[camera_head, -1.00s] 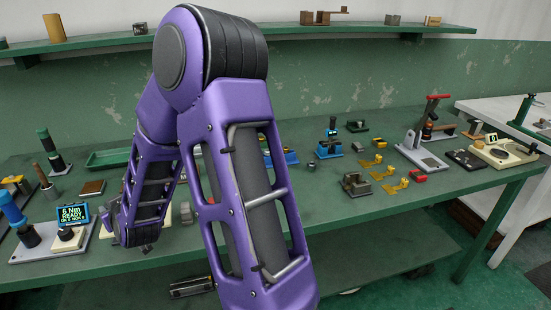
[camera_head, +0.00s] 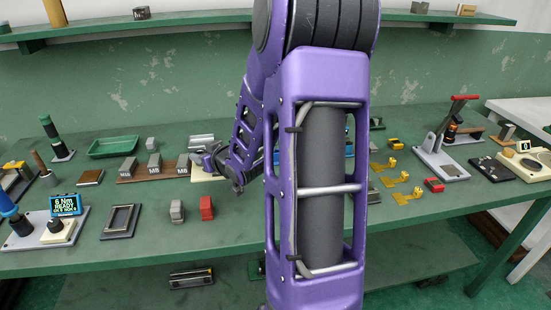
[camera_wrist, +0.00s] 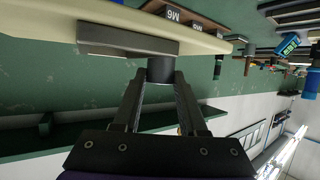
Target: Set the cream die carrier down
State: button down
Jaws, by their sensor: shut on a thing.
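In the wrist view my gripper (camera_wrist: 161,78) is shut on a dark round knob (camera_wrist: 161,68). The knob joins a grey block on the cream die carrier (camera_wrist: 60,42), a flat pale plate across the top of that view. In the head view a small part of the cream carrier (camera_head: 204,177) shows at the wooden rack's right end, beside my wrist; my arm is close by and hides part of that area. I cannot tell whether the carrier touches the bench.
The wooden rack (camera_head: 130,180) bears grey marked blocks. A grey block (camera_head: 177,211), a red block (camera_head: 206,208) and a dark frame (camera_head: 121,221) lie in front. A green tray (camera_head: 113,147) is behind. Bare bench shows between the frame and rack.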

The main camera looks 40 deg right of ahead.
jog(key=s+d, duration=1)
jog(key=f, duration=0.2)
jog(key=f+b, duration=0.1)
jog(key=f, duration=0.3)
jog(key=shift+d+b, duration=0.25)
jog(key=shift+b, duration=0.1)
jog(key=shift+f+b, duration=0.5)
jog(key=shift+f, duration=1.75)
jog(key=shift+f, duration=0.1)
jog(key=shift+c, duration=2.3)
grip_release()
